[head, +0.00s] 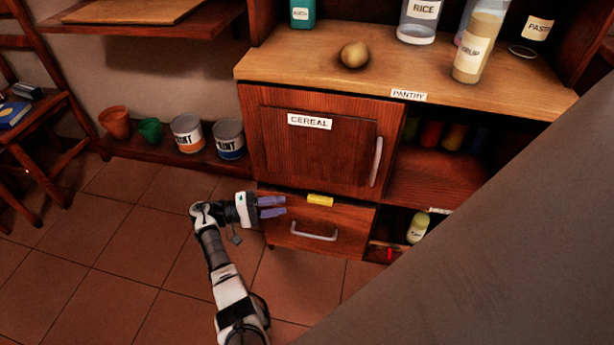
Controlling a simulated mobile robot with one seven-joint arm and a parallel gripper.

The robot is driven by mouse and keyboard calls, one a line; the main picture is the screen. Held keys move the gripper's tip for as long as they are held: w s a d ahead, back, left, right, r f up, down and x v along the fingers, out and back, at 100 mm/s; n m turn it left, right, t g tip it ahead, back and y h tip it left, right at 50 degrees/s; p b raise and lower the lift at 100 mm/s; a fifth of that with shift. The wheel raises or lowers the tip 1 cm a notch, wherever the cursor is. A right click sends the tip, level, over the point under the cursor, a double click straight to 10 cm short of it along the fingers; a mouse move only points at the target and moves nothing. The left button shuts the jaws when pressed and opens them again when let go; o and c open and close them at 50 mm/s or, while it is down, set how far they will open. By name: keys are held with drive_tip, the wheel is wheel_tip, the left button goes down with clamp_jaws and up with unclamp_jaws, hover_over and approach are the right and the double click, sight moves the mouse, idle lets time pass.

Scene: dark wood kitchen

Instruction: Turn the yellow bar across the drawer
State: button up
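The yellow bar (320,200) is a short, small piece at the top of the drawer front, near its middle. Its long side runs roughly left to right, along the drawer's top edge. The drawer (290,235) is dark wood with a pale curved handle (313,234) and looks shut. My gripper (278,207) is at the upper left of the drawer front, left of the bar and apart from it. Its two purple fingers point right toward the bar, with a gap between them. They look open and hold nothing.
The cereal cabinet door (315,145), with a vertical handle (376,162), is closed just above the drawer. Open shelves with jars (418,228) lie to the right. Paint cans (229,139) stand on a low shelf at left. A large grey surface blocks the lower right. Tiled floor is clear.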

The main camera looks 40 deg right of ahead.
sight(311, 201)
drive_tip(key=x, duration=1)
drive_tip(key=shift+p, duration=0.3)
clamp_jaws()
